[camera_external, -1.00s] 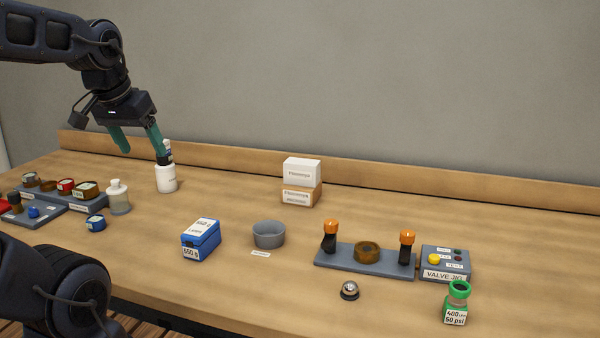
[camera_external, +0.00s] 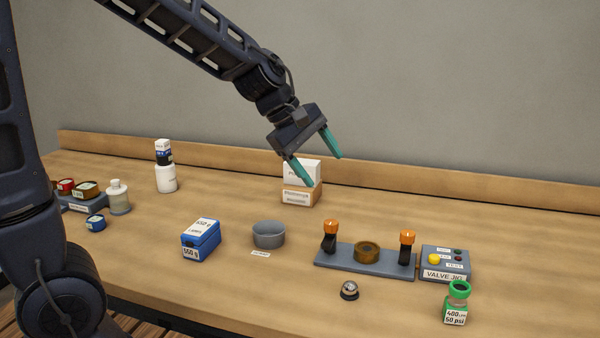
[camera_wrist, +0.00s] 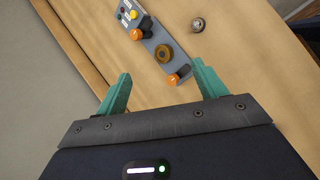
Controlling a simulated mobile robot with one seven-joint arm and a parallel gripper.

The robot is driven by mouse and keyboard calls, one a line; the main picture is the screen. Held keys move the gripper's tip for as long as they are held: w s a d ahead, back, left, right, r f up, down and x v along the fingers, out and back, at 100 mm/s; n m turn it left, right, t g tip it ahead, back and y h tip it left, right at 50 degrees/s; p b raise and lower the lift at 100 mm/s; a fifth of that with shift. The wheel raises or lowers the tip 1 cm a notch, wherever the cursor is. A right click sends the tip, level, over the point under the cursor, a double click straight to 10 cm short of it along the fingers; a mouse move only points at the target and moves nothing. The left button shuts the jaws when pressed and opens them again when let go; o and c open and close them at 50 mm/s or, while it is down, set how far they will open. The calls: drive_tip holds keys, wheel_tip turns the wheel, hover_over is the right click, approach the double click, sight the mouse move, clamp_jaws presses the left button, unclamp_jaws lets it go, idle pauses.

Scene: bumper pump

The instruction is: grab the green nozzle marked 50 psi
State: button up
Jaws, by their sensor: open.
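The green nozzle (camera_external: 458,290) stands upright near the table's front right in the external view. It has a green ring top and a white label reading 400 and 50 psi. My gripper (camera_external: 322,171) is open and empty, in the air in front of the white and tan boxes, well to the left of the nozzle and higher. In the wrist view my gripper (camera_wrist: 160,88) has its two teal fingers spread with nothing between them. I cannot make out the nozzle in the wrist view.
A grey valve jig (camera_external: 340,260) with two orange-topped posts and a button box (camera_external: 446,262) stands just behind the nozzle. A small silver-topped bell (camera_external: 349,291) lies to its left. A grey bowl (camera_external: 268,235), blue box (camera_external: 201,240) and stacked boxes (camera_external: 301,196) stand further left.

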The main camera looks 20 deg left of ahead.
drive_tip(key=d+f+n, duration=0.2)
drive_tip(key=d+f, duration=0.1)
drive_tip(key=d, duration=0.4)
drive_tip(key=d+f+n, duration=0.2)
drive_tip(key=d+f, duration=0.2)
drive_tip(key=d, duration=0.2)
drive_tip(key=n+g, duration=0.1)
drive_tip(key=n, duration=0.5)
approach(453, 291)
drive_tip(key=x, duration=0.3)
drive_tip(key=shift+w+x, duration=0.15)
drive_tip(key=shift+x, duration=1.6)
drive_tip(key=shift+w+x, duration=0.2)
drive_tip(key=shift+x, duration=1.55)
drive_tip(key=shift+w+x, duration=0.15)
drive_tip(key=shift+x, duration=1.6)
drive_tip(key=shift+a, duration=0.1)
drive_tip(key=shift+c, duration=0.2)
drive_tip(key=c, duration=1.2)
